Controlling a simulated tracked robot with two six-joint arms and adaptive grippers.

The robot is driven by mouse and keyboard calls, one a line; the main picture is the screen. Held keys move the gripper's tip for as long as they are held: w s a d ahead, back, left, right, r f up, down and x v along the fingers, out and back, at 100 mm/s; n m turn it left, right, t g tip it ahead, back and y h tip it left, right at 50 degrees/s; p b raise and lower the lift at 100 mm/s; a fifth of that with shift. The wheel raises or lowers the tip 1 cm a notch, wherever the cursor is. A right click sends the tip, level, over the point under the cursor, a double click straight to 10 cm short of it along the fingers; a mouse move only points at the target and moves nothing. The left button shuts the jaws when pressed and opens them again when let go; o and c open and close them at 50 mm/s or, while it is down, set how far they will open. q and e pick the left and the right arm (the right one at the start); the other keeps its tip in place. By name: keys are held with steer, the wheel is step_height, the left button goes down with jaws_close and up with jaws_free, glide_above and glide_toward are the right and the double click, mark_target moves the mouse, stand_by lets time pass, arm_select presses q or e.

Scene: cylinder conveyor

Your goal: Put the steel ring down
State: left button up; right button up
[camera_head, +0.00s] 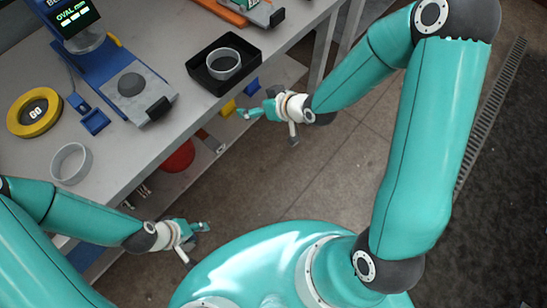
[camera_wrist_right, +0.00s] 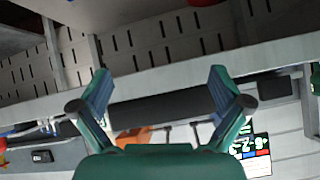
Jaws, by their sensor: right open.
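One steel ring (camera_head: 213,66) sits in a black square tray (camera_head: 195,72) on the grey bench. A second steel ring (camera_head: 56,170) stands on the bare bench top at the left, near the front edge. My right gripper (camera_head: 247,111) is just off the bench's front edge, below and right of the tray. In the right wrist view its fingers (camera_wrist_right: 160,88) are spread wide with nothing between them. My left gripper (camera_head: 205,227) hangs over the floor in front of the bench, apart from both rings. Its finger opening is too small to judge.
A blue gauge stand (camera_head: 83,50) with a display and a grey block is left of the tray. A red round object (camera_head: 180,157) is on the shelf below. Open floor (camera_head: 330,150) lies right of the bench.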

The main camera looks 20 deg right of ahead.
steer(key=s+a+f+m+g, duration=0.2)
steer(key=s+f+g, duration=0.2)
steer(key=s+f, duration=0.5)
steer(key=s+a+f+m+g, duration=0.2)
steer(key=s+f+g, duration=0.2)
steer(key=s+f, duration=0.5)
steer(key=shift+s+m+g+h, duration=0.3)
steer(key=shift+s+g, duration=0.1)
steer(key=shift+s, duration=0.8)
